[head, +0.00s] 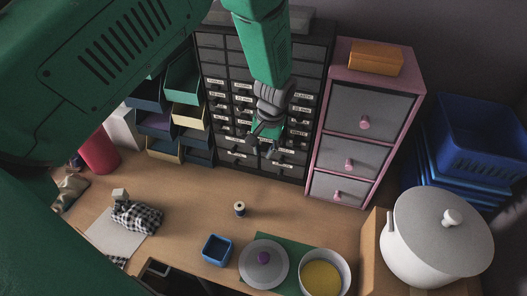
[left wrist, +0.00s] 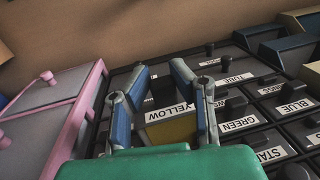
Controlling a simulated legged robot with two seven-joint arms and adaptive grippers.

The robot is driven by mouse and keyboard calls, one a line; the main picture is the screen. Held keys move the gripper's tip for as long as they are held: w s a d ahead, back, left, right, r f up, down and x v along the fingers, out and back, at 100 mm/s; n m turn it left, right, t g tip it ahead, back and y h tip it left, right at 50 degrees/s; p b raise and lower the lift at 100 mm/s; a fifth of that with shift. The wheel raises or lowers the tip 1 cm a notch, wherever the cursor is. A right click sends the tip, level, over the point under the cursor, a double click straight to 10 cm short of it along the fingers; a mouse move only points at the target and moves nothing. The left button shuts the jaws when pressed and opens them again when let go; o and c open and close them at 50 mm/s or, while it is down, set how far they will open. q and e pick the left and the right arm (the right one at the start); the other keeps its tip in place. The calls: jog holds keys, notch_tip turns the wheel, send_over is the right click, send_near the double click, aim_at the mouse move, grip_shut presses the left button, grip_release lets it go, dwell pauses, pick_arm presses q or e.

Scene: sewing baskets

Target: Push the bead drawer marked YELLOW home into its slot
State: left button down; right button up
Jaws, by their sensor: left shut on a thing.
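The bead drawer marked YELLOW (left wrist: 170,113) shows in the left wrist view between my fingers, with a yellow area beside its white label. This yellow area looks like the open inside of the drawer, so it seems to stand out from its slot; how far is unclear. In the head view my left gripper (head: 266,142) is at the lower front of the dark drawer cabinet (head: 222,75) and hides the drawer. My right gripper is not in view.
A pink-framed cabinet (head: 329,90) stands close to the right of the drawer cabinet. Open bins (head: 184,85) stand on its left. A thread spool (head: 239,209) and blue box (head: 217,250) are on the table. Drawers marked GREEN (left wrist: 238,124) and TUBE (left wrist: 236,79) are beside my fingers.

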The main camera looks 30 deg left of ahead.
pick_arm(q)
jog(key=shift+w+a, duration=0.15)
jog(key=shift+w, duration=0.4)
jog(key=c, duration=1.3)
grip_release()
jog(key=shift+r, duration=0.25)
jog(key=r, duration=0.3)
jog(key=d+r, duration=0.1)
jog(key=r, duration=0.7)
jog(key=shift+w+d+r, duration=0.15)
jog(key=shift+w+d, duration=0.05)
jog(key=shift+d, duration=0.2)
